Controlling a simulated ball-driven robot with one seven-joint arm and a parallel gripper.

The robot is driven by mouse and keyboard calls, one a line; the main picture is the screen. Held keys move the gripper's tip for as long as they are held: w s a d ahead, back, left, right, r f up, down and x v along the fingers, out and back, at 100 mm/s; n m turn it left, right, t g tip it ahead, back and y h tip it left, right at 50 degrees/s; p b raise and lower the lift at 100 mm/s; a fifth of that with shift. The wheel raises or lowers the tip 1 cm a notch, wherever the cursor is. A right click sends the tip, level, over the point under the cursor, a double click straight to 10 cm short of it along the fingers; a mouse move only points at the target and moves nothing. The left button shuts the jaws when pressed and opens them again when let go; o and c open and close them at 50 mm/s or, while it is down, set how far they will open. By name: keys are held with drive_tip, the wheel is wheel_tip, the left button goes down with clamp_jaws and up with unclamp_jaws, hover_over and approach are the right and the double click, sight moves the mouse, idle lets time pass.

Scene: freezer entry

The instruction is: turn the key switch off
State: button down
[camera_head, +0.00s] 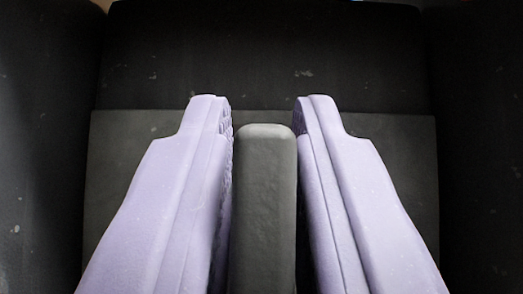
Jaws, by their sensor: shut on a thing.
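My gripper (264,120) has two pale lilac fingers that reach up from the bottom of the view. A dark grey upright bar with a rounded top, seemingly the handle of the key switch (265,205), stands between them. The fingers are shut on this bar, one along each side. Their tips reach slightly beyond its top end. The lower end of the bar runs out of the picture. No on or off marking shows, so I cannot tell the switch's position.
A flat dark grey panel (375,125) lies behind the fingers. A black surface (265,55) is above it, and dark walls stand close at the left (45,160) and right (480,160). Free room around the fingers is narrow.

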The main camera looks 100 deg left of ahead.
drive_tip(key=shift+f, duration=0.1)
drive_tip(key=c, duration=1.2)
unclamp_jaws()
drive_tip(key=shift+d+f, duration=0.15)
drive_tip(key=w+d, duration=0.3)
drive_tip(key=d, duration=0.9)
drive_tip(key=shift+w+f, duration=0.25)
